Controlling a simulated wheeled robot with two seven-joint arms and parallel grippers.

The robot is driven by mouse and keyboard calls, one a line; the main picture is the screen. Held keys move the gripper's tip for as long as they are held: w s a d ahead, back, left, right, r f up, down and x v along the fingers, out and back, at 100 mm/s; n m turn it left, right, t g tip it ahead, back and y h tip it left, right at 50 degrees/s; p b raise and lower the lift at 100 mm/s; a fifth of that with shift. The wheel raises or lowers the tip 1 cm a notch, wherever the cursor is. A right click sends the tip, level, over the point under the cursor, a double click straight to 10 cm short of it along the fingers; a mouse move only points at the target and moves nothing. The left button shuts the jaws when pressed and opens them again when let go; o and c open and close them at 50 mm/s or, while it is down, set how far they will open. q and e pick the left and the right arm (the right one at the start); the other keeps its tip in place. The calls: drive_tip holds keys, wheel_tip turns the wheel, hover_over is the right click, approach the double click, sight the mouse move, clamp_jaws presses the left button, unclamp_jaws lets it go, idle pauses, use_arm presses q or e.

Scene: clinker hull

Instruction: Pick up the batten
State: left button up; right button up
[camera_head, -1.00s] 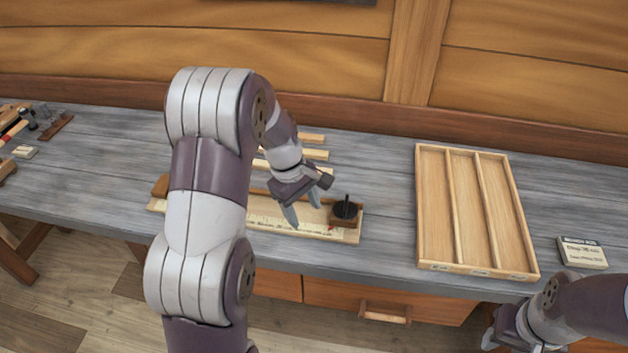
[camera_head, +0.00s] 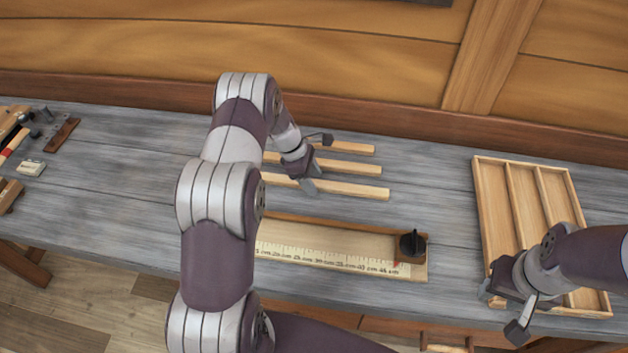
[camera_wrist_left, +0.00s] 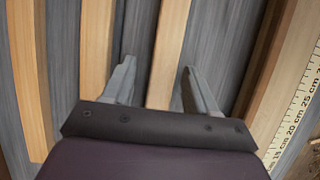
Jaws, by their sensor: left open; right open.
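Three pale wooden battens lie side by side on the grey bench: a far one (camera_head: 345,148), a middle one (camera_head: 350,168) and a near one (camera_head: 355,189). My left gripper (camera_head: 307,180) is open and empty above the near batten. In the left wrist view its two fingers (camera_wrist_left: 158,88) lie on either side of the near batten (camera_wrist_left: 168,50) as seen from above; I cannot tell the height gap. The middle batten (camera_wrist_left: 97,45) and far batten (camera_wrist_left: 30,80) lie to the left there. My right gripper (camera_head: 512,308) is open near the tray's front.
A ruler board (camera_head: 335,262) with a dark knobbed stop (camera_head: 411,246) lies in front of the battens. A divided wooden tray (camera_head: 487,205) stands at right, partly behind my right arm. Tools and small blocks (camera_head: 31,168) lie far left. The bench between is clear.

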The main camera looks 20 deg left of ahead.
use_arm(q)
drive_tip(key=shift+s, duration=0.15)
drive_tip(key=shift+s+d+r, duration=0.1)
drive_tip(key=shift+d, duration=0.05)
drive_tip(key=c, duration=0.6)
clamp_jaws()
use_arm(e)
drive_tip(key=shift+s+d, duration=0.1)
drive_tip(key=shift+s, duration=0.15)
